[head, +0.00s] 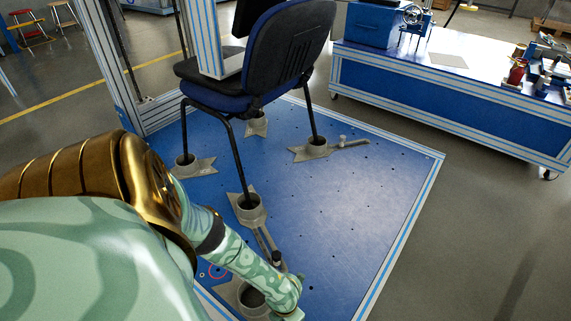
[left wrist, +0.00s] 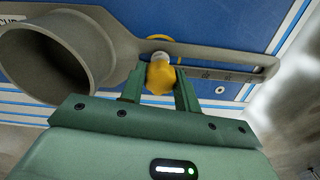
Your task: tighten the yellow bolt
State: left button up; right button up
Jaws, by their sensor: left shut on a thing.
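The yellow bolt (left wrist: 161,78) shows in the left wrist view, with a pale top, at the slotted arm of a grey bracket (left wrist: 100,35). My left gripper (left wrist: 160,88) has one finger on each side of the bolt and is shut on it. In the head view my left gripper (head: 292,314) is at the bottom edge, low over the blue platform beside a grey cup bracket (head: 243,292). The yellow bolt is hidden there. My right gripper is in neither view.
A chair (head: 283,50) stands with its legs in grey cups on the blue platform (head: 365,190). Another slotted bracket (head: 315,148) lies near the far leg. A blue workbench (head: 430,85) with tools is at the back right. The platform's right part is clear.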

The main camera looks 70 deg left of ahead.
pick_arm(q)
jog(key=o, duration=1)
jog(key=shift+r+n+p, duration=0.1)
jog(key=shift+n+p, duration=0.25)
jog(key=shift+n, duration=1.55)
jog(key=n, duration=0.3)
jog(key=shift+p, duration=0.4)
jog(key=shift+n, duration=0.6)
